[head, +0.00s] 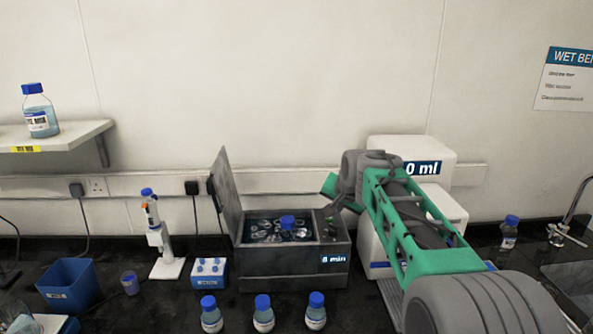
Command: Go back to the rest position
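My arm reaches in from the lower right, over the white dispenser (458,205). My gripper (332,200) is at the arm's far end, above the right end of the dark water bath (290,283). It is small and partly hidden by the wrist, so I cannot tell whether it is open or shut. The bath's lid (226,195) stands open on the left. A blue-capped bottle (288,223) is in the bath among clear rings.
Blue-capped bottles (263,315) stand in a row before the bath. A blue tube rack (209,273), a pipette stand (160,240) and a blue bin (70,286) are on the left. A shelf (70,134) holds another bottle (39,112). A small bottle (509,232) and sink are right.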

